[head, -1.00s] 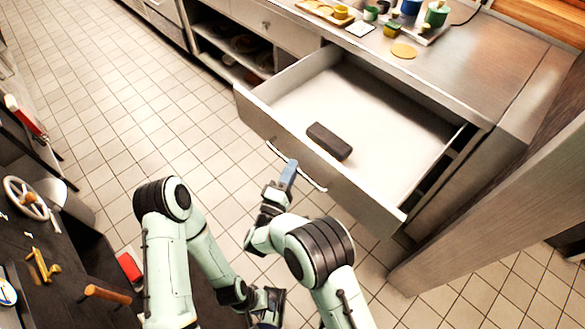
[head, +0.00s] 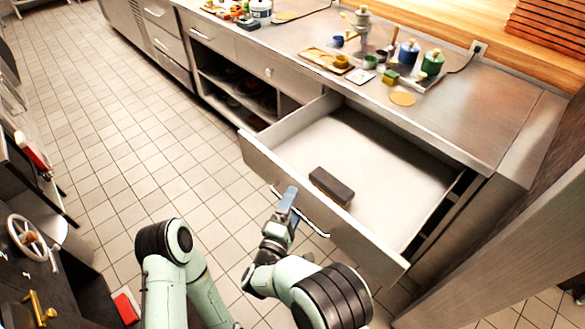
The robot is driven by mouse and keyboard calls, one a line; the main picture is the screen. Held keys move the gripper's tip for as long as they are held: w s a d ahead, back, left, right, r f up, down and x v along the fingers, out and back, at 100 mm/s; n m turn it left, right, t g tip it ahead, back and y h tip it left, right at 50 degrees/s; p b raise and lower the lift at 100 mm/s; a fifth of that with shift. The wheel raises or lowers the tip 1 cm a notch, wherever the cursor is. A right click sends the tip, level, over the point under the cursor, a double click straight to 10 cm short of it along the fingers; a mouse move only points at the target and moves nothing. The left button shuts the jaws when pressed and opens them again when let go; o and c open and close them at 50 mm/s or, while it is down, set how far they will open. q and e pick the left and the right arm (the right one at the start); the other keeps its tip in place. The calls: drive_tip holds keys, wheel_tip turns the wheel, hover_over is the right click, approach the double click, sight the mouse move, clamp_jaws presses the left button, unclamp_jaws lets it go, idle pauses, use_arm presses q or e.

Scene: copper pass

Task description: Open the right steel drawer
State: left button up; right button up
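The right steel drawer (head: 385,155) is pulled well out from under the steel counter, and its pale inside shows. A dark oblong block (head: 331,186) lies in it near the front panel (head: 350,232). A thin curved handle (head: 315,226) runs along the outside of the front panel. My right gripper (head: 289,196) is at the handle, its blue fingers overlapping it in the picture. I cannot tell whether the fingers are closed around it. My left arm (head: 165,262) is at the lower left, its gripper out of view.
The counter (head: 460,125) carries pots, a tray and a round tan disc (head: 402,98). Open shelves (head: 240,95) and a smaller closed drawer (head: 270,72) are left of the open drawer. A dark cart with a valve wheel (head: 27,238) stands at left.

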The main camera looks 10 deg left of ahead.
wheel_tip(320, 180, up, 16)
drive_tip(key=t+p, duration=0.1)
drive_tip(key=p, duration=0.1)
drive_tip(key=shift+w+f+m+h, duration=0.15)
drive_tip(key=shift+m+h, duration=0.15)
drive_tip(key=shift+m, duration=0.1)
drive_tip(key=shift+a+r, duration=0.1)
drive_tip(key=shift+r, duration=0.25)
drive_tip(key=c, duration=0.7)
drive_tip(key=shift+s+r, duration=0.1)
drive_tip(key=shift+s, duration=0.4)
use_arm(q)
drive_tip(key=shift+s+r, duration=0.25)
drive_tip(key=shift+r, duration=0.25)
drive_tip(key=shift+s+r, duration=0.25)
drive_tip(key=shift+r, duration=0.2)
use_arm(e)
drive_tip(key=shift+w+f, duration=0.25)
